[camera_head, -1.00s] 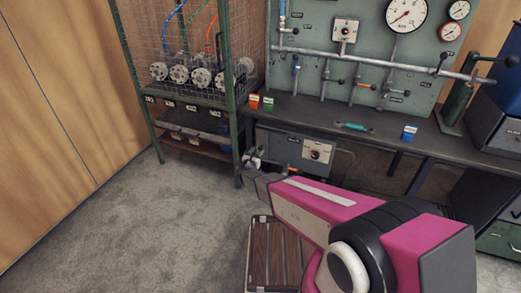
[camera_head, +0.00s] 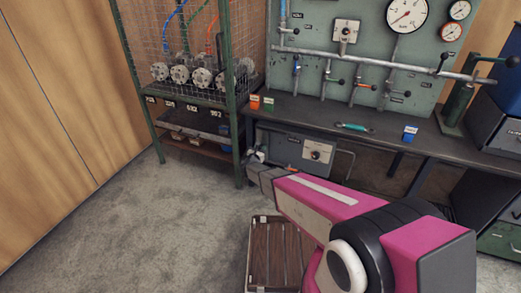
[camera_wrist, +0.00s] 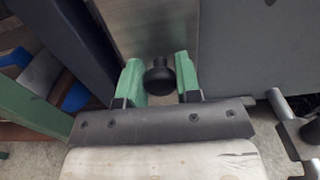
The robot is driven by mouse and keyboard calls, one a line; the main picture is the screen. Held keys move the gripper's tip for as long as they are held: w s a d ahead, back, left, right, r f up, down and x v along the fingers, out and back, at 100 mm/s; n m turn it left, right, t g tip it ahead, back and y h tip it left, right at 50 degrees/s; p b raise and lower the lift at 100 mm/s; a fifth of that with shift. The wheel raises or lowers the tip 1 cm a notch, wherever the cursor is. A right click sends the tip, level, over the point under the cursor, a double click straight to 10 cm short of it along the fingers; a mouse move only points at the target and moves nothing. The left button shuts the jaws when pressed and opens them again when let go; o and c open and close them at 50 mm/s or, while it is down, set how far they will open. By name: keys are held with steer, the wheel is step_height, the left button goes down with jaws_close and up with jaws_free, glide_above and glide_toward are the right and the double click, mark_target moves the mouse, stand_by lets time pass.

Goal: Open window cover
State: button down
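In the wrist view, my gripper (camera_wrist: 160,80) has two green fingers standing apart, with a round black knob (camera_wrist: 160,77) between them. The knob is in front of a plain grey panel (camera_wrist: 158,28), which may be the window cover. In the head view, my gripper (camera_head: 255,159) is at the left end of the grey unit (camera_head: 290,146) under the workbench. There the knob is hidden or too small to make out.
A green-framed wire cage rack (camera_head: 236,120) stands close left of my gripper. The workbench (camera_head: 385,133) is above and to the right, with small boxes on it. A slatted brown crate (camera_head: 258,265) is on the floor below my arm. Open carpet lies to the left.

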steer(key=s+d, duration=0.1)
steer(key=d, duration=0.1)
steer(key=s+d, duration=0.1)
steer(key=d, duration=0.4)
steer(key=shift+s+d, duration=0.3)
steer(key=shift+s, duration=0.1)
steer(key=c, duration=0.8)
jaws_free()
steer(key=v, duration=1)
steer(key=shift+s+a, duration=0.15)
steer(key=shift+s, duration=0.2)
